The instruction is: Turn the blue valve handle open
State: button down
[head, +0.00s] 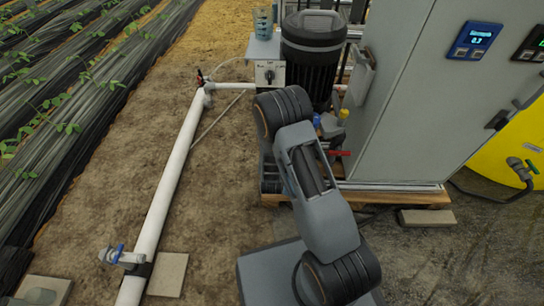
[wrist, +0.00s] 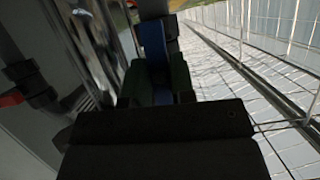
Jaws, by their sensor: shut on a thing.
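In the wrist view a blue handle (wrist: 154,42) stands between the two dark fingers of my gripper (wrist: 158,78), which is shut on it. The handle's lower end is hidden by the fingers and the dark gripper body. In the head view my arm reaches to the skid and hides my gripper. A small piece of blue (head: 316,120) shows just right of my arm there. Another blue handle (head: 119,252) sits on a fitting of the white pipe at lower left, well away from my arm. I cannot tell how far the held handle is turned.
A red handle (head: 338,153) and a yellow cap (head: 343,114) are close to the right of my arm. The grey cabinet (head: 405,90) stands right of them, with a dark motor (head: 313,45) behind. The white pipe (head: 172,180) runs along the left. Bare soil lies between pipe and arm.

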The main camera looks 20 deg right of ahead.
jog(key=shift+n+h, duration=0.3)
jog(key=shift+n, duration=0.1)
dwell(0.3)
jog(key=c, duration=1)
grip_release()
jog(key=shift+c, duration=0.2)
jog(key=p+v, duration=0.4)
jog(key=v, duration=0.9)
jog(key=shift+s, duration=0.35)
jog(key=shift+a+r, duration=0.2)
